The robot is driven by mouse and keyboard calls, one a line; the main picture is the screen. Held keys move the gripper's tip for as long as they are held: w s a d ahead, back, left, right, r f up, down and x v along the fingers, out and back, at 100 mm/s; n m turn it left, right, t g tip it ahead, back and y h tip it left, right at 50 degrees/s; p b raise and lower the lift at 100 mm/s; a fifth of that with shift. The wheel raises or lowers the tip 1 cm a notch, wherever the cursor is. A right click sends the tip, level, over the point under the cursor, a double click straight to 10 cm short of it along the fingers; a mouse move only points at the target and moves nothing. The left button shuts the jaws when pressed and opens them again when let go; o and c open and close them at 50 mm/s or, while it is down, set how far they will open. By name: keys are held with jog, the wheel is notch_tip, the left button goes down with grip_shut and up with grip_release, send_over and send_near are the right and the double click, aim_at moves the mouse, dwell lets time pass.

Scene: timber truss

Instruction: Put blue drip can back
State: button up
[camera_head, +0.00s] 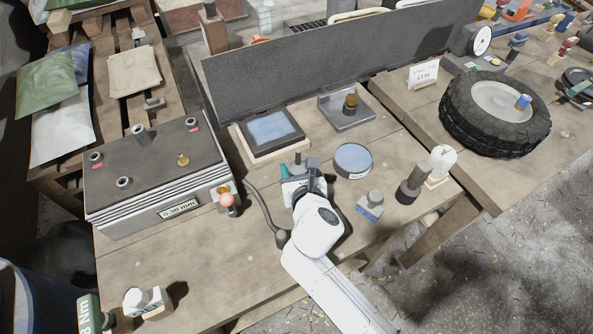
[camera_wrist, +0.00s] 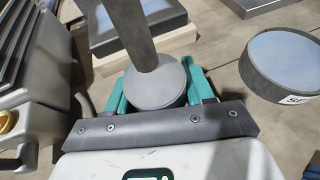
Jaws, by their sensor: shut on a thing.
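My gripper (camera_head: 298,186) is shut on a grey round can (camera_wrist: 158,84) with a long tapered spout, held between the teal fingers. The can's spout points up and its top looks grey; its lower side is hidden, so I cannot tell whether it has blue on it. In the head view the held can (camera_head: 298,160) shows just beyond my gripper, over the bench. A blue-based can (camera_head: 370,206) with a grey top stands on the bench to the right of my gripper.
A dark-framed blue pad (camera_head: 270,130) on a wooden base lies beyond my gripper. A round blue-topped tin (camera_head: 353,160) stands close on the right. A grey tray (camera_head: 346,109) holds a brown-topped item. A large grey block (camera_head: 155,172) is at left.

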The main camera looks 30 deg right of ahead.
jog(key=shift+f, duration=0.15)
jog(key=o, duration=1.3)
jog(key=shift+r, duration=0.2)
jog(key=v, duration=1.2)
